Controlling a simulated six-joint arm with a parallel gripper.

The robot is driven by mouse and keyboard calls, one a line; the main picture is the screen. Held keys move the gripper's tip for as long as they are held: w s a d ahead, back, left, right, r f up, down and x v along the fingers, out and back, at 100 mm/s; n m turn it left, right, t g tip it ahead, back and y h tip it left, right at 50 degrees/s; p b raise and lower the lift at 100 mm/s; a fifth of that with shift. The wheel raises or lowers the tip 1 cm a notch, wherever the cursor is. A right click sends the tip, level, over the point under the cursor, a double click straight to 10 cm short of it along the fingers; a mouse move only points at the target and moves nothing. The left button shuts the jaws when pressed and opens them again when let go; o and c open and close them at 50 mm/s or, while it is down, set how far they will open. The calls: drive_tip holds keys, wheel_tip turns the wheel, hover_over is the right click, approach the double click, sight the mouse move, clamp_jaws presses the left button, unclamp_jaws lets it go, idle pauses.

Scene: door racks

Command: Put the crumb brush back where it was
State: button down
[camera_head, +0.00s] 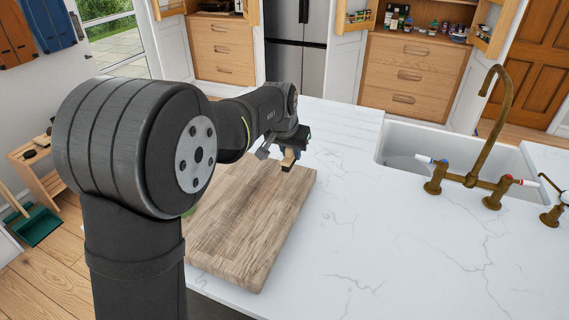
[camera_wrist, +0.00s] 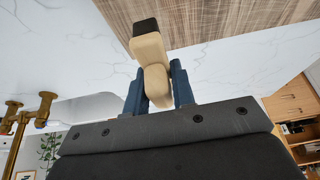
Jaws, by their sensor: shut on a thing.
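The crumb brush (camera_head: 288,160) has a pale wooden body and a dark bristle end. My gripper (camera_head: 293,149) is shut on it at the far end of the wooden board (camera_head: 245,235). In the wrist view the brush (camera_wrist: 149,48) sits between the two blue fingers of my gripper (camera_wrist: 157,70), with its dark end pointing away from the palm. The dark end appears over the board's far right corner; I cannot tell whether it touches. The board also shows in the wrist view (camera_wrist: 230,20). My arm hides part of the board's left side.
The white marble counter (camera_head: 370,230) is clear to the right of the board. A sink (camera_head: 405,150) with a brass tap (camera_head: 505,100) lies beyond. Open cupboard doors with racks (camera_head: 361,17) (camera_head: 490,38) stand at the back. A green dustpan (camera_head: 36,226) is on the floor at left.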

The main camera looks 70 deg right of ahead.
drive_tip(key=shift+w+d+f, duration=0.25)
drive_tip(key=shift+w+f, duration=0.15)
drive_tip(key=shift+w, duration=0.2)
drive_tip(key=shift+w+d+f, duration=0.2)
drive_tip(key=shift+w+f, duration=0.15)
drive_tip(key=shift+w, duration=0.2)
drive_tip(key=shift+f, duration=1.9)
drive_tip(key=shift+f, duration=0.15)
drive_tip(key=c, duration=1.2)
unclamp_jaws()
drive_tip(key=v, duration=1.2)
